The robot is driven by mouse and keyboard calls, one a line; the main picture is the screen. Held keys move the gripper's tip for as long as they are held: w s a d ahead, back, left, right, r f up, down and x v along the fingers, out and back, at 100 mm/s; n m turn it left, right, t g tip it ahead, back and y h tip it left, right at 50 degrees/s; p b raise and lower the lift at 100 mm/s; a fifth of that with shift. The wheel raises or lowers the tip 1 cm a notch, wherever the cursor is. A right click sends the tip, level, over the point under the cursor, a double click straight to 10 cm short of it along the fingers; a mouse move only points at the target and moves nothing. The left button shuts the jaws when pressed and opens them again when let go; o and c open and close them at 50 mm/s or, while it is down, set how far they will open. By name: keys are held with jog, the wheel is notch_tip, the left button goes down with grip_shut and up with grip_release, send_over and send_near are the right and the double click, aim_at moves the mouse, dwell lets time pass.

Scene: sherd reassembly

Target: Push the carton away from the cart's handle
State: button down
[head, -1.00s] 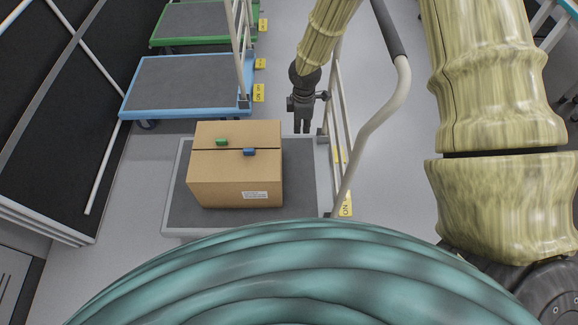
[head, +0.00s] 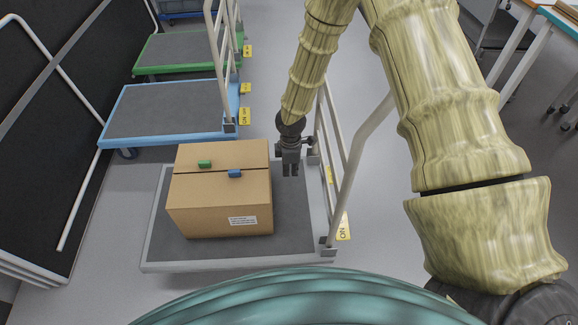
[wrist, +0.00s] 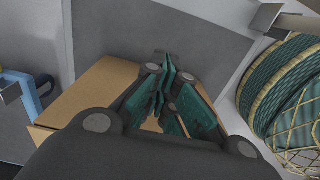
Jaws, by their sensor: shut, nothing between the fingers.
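The brown cardboard carton (head: 215,208) sits upright on the grey deck of the near cart (head: 295,215), toward its left side. A green block (head: 204,164) and a blue block (head: 235,174) lie on its top, and a white label is on its front. The cart's handle (head: 355,150) is a pale rail frame along the deck's right side. My gripper (head: 290,172) points down between carton and handle, its fingers shut and empty. A narrow gap shows between it and the carton in the head view. In the wrist view the carton (wrist: 100,85) is partly hidden behind the fingers.
A blue-edged cart (head: 165,108) and a green-edged cart (head: 185,50) stand farther back. A black panel is at the left. Yellow tags (head: 343,228) mark the floor beside the carts. A strip of bare deck lies left of the carton.

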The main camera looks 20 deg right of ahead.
jog(key=w+a+f+b, duration=0.1)
jog(key=a+f+b, duration=0.1)
jog(key=a+f, duration=0.2)
jog(key=shift+f, duration=0.35)
dwell(0.3)
